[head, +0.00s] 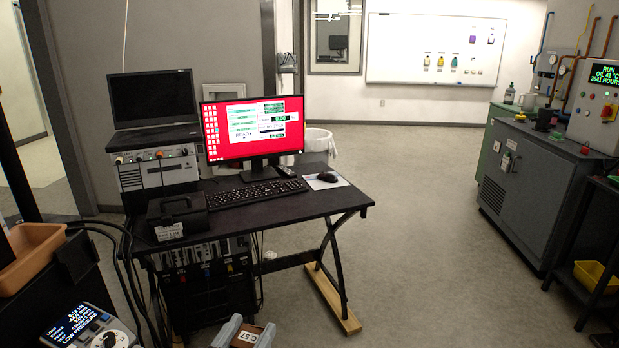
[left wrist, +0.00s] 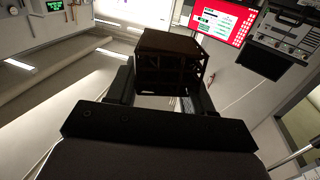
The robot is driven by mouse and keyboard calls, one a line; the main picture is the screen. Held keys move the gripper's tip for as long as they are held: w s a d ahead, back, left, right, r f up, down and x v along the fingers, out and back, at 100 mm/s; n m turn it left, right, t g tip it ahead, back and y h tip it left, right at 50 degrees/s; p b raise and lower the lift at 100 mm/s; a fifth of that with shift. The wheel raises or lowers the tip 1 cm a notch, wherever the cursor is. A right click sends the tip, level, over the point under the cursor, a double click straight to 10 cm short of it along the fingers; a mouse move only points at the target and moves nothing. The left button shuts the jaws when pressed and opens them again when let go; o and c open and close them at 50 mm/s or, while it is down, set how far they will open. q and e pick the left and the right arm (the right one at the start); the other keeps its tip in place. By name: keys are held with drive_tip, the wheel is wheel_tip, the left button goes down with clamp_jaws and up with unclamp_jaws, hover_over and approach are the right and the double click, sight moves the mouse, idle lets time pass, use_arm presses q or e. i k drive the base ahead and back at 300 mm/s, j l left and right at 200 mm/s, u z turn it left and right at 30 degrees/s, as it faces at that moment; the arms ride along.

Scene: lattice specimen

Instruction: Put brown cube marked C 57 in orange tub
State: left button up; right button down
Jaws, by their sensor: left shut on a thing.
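In the left wrist view the cube (left wrist: 170,62) looks dark brown with an open lattice side, between the fingers of the left gripper (left wrist: 165,90). The orange tub (head: 32,252) stands at the left edge of the head view, partly cut off, well left of the gripper and apart from it. My right gripper is not in view.
A handheld meter (head: 85,328) with a lit screen is between tub and gripper. Black cables (head: 120,270) hang beside it. A black desk (head: 270,207) with monitor (head: 252,130) and keyboard stands ahead. A yellow bin (head: 598,276) is at far right. Floor right of the desk is clear.

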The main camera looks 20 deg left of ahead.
sight(30, 268)
drive_tip(key=i+u, duration=0.3)
drive_tip(key=u, duration=0.15)
drive_tip(key=i+u, duration=0.3)
drive_tip(key=u, duration=0.15)
drive_tip(key=i+u, duration=0.45)
drive_tip(key=i+l+u, duration=0.2)
drive_tip(key=u, duration=0.3)
drive_tip(key=i+l, duration=0.05)
drive_tip(key=i, duration=0.05)
